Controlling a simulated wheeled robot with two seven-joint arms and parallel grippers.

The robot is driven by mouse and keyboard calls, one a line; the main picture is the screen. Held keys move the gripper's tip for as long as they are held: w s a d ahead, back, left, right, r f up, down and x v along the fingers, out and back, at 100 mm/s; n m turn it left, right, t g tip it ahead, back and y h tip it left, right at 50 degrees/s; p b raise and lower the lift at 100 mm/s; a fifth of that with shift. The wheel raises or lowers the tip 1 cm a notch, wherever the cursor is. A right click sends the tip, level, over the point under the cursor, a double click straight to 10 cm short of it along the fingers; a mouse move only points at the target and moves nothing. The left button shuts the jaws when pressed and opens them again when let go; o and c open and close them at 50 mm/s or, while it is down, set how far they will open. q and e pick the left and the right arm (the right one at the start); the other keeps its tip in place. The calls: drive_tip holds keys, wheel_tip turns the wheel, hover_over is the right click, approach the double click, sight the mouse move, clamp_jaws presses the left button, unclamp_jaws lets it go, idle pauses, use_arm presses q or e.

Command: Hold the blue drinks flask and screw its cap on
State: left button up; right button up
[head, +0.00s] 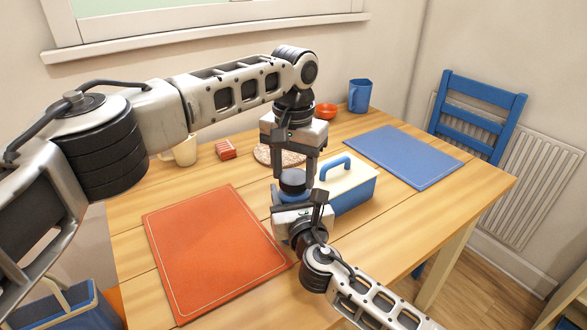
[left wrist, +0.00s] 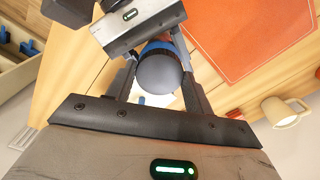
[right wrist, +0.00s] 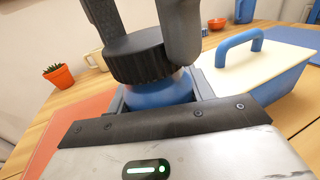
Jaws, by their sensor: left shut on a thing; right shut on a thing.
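The black ribbed cap (right wrist: 138,57) sits directly over the blue flask (right wrist: 160,92) in the right wrist view, with no clear gap; I cannot tell how far it is threaded. My left gripper (head: 293,176) comes down from above and is shut on the cap, a finger on each side. The cap's round top (left wrist: 160,74) shows in the left wrist view, with the flask's blue edge behind it. My right gripper (head: 291,197) is shut on the flask from the side, just below the cap. The flask looks upright; its lower part is hidden by my right gripper.
A blue box with a cream lid and blue handle (head: 352,196) stands close on the right. An orange mat (head: 215,250) lies left, a blue mat (head: 402,156) right. A cork mat (head: 264,155), cream mug (head: 186,152), red bowl (head: 326,111) and blue jug (head: 360,96) are farther back.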

use_arm(q)
drive_tip(key=shift+f, duration=0.5)
